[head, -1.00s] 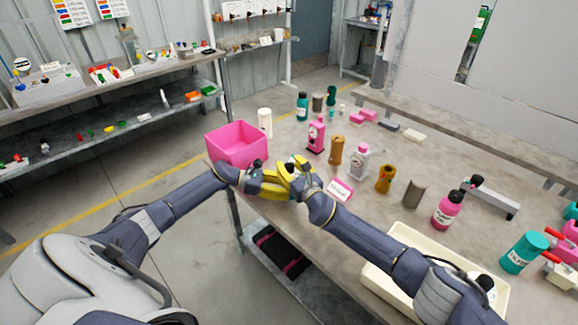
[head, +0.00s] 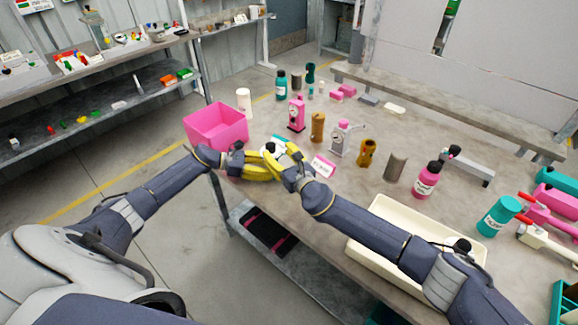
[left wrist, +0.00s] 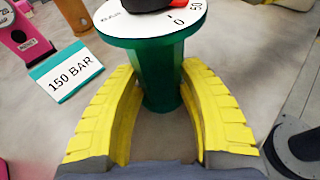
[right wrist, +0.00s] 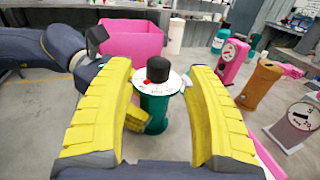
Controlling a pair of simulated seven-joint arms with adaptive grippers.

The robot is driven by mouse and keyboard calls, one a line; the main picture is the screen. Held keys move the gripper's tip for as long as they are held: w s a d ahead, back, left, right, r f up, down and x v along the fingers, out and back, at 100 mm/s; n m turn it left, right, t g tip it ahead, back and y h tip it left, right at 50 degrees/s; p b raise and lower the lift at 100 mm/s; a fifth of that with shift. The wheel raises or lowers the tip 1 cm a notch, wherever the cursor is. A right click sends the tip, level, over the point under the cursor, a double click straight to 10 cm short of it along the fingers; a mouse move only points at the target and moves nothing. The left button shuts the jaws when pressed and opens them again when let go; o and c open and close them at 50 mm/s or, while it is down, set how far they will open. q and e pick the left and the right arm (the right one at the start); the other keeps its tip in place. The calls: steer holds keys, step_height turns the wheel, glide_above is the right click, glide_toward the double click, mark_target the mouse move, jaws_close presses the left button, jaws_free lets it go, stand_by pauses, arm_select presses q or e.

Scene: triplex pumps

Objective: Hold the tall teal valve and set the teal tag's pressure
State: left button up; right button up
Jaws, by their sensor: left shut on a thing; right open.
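The tall teal valve (left wrist: 160,75) stands upright on the table, with a white dial and a black knob on top. My left gripper (head: 262,166) is shut around the valve's body. My right gripper (head: 284,160) is open beside it. In the right wrist view the valve (right wrist: 153,108) and its knob lie ahead between the open fingers, untouched. The teal tag (left wrist: 65,72) reads 150 BAR and stands next to the valve. In the head view my grippers mostly hide the valve.
A pink bin (head: 217,127) stands just behind my left gripper. A cream tray (head: 400,265) lies under my right forearm.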

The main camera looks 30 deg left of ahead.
mark_target(271, 149)
steer(key=v, duration=0.6)
steer(key=shift+s+d, duration=0.2)
steer(key=shift+d, duration=0.05)
steer(key=s+a+m, duration=0.1)
steer(key=s+a, duration=0.3)
steer(key=shift+s+f, duration=0.2)
steer(key=shift+s, duration=0.15)
steer(key=w+a+m+t+h, duration=0.1)
steer(key=w+a, duration=0.1)
steer(key=w, duration=0.1)
steer(key=w+a+m+t+h, duration=0.1)
steer(key=w+a+t, duration=0.1)
steer(key=w, duration=0.2)
steer(key=w+a+t+h, duration=0.1)
steer(key=w+a+h, duration=0.1)
steer(key=w, duration=0.1)
steer(key=shift+w+a+r+m+t, duration=0.1)
steer(key=shift+w+r+m+t, duration=0.1)
steer(key=shift+w+m+t, duration=0.2)
stand_by(0.3)
steer(key=shift+c, duration=0.5)
